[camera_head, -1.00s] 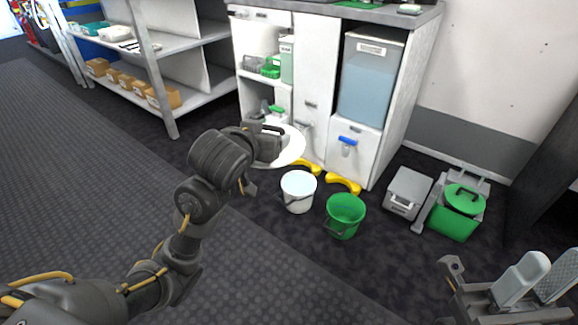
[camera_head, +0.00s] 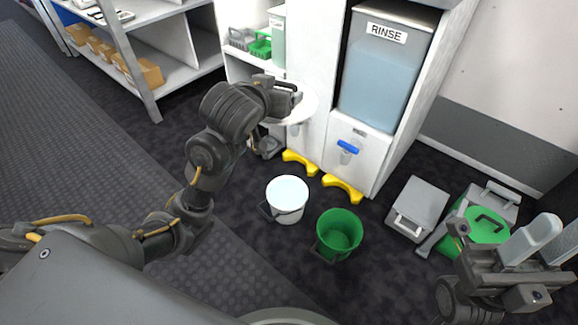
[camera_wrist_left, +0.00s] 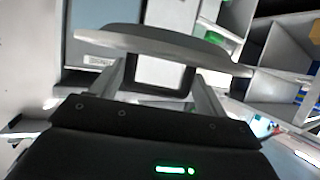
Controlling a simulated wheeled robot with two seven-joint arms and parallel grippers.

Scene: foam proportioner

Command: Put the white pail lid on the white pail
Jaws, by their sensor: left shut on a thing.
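The white pail (camera_head: 287,205) stands upright on the dark floor, its pale top facing up and its handle hanging at the left. My left gripper (camera_head: 291,101) is shut on the white pail lid (camera_head: 305,107) and holds it in the air, above and behind the pail in the head view. In the left wrist view, the lid (camera_wrist_left: 165,45) shows nearly edge-on, with its dark square handle (camera_wrist_left: 160,76) between the fingers (camera_wrist_left: 160,84). My right gripper (camera_head: 553,240) is open and empty at the lower right.
A green pail (camera_head: 338,232) stands close to the right of the white pail. A grey box (camera_head: 417,207) and a green-lidded container (camera_head: 484,228) stand at right. Carpet left of the pails is clear.

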